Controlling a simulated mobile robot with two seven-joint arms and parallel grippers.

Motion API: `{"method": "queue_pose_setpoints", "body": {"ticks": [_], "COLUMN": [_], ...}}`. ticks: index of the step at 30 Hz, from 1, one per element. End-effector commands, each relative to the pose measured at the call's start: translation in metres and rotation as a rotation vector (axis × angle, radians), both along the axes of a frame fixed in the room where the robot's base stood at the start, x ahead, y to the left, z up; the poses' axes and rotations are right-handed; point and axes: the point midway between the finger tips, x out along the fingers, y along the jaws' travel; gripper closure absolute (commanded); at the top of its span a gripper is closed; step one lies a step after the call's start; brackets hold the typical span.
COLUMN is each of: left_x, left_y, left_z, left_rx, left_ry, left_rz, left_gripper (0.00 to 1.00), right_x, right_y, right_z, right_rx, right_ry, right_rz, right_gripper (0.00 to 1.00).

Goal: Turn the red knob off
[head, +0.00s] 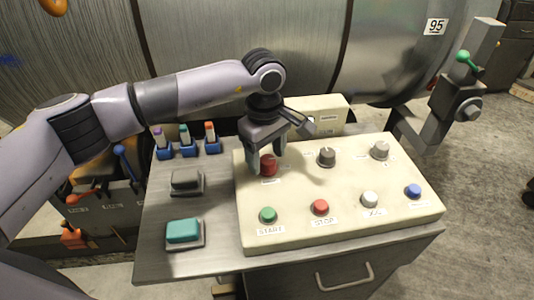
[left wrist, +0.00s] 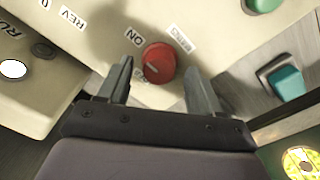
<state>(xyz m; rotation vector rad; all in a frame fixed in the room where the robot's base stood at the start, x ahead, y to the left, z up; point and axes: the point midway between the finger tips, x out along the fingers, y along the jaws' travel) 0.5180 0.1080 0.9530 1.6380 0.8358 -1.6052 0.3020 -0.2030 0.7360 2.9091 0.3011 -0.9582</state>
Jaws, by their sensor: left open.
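The red knob (head: 268,165) sits at the back left of the cream control panel (head: 340,235). In the left wrist view the red knob (left wrist: 158,63) shows a pale line on its face and an "ON" label beside it. My left gripper (head: 267,160) points down over the knob. Its two open fingers (left wrist: 160,85) stand on either side of the knob's near edge, and a gap shows between them and the knob. I cannot tell whether a finger touches it. My right gripper is in neither view.
Green, red, white and blue buttons line the panel's front. A large metal drum (head: 240,40) stands behind.

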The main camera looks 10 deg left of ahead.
Motion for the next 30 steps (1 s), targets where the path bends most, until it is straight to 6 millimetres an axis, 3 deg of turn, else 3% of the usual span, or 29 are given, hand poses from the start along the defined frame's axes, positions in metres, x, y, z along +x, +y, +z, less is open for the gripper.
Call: {"method": "queue_pose_setpoints", "body": {"ticks": [4, 12, 17, 18, 30], "left_x": [0.0000, 0.0002, 0.0001, 0.0000, 0.0001], "left_y": [-0.0007, -0.0011, -0.0010, -0.0011, -0.0010], "left_z": [-0.0104, -0.0123, -0.0121, -0.0121, -0.0134], "left_rx": [-0.001, -0.002, -0.002, -0.002, -0.002], "left_ry": [0.001, -0.001, -0.001, -0.001, -0.001], "left_rz": [-0.001, -0.002, -0.001, -0.001, 0.067], "left_gripper": [0.35, 0.35, 0.87, 0.91, 0.91], "right_x": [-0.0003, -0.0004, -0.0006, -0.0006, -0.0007], "right_y": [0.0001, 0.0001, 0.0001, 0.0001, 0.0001], "right_z": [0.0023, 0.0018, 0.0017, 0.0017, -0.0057], "right_rx": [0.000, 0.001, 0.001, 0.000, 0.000], "right_ry": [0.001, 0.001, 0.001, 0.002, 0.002], "right_rz": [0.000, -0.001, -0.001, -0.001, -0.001], "right_gripper": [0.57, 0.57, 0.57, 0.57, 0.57]}}
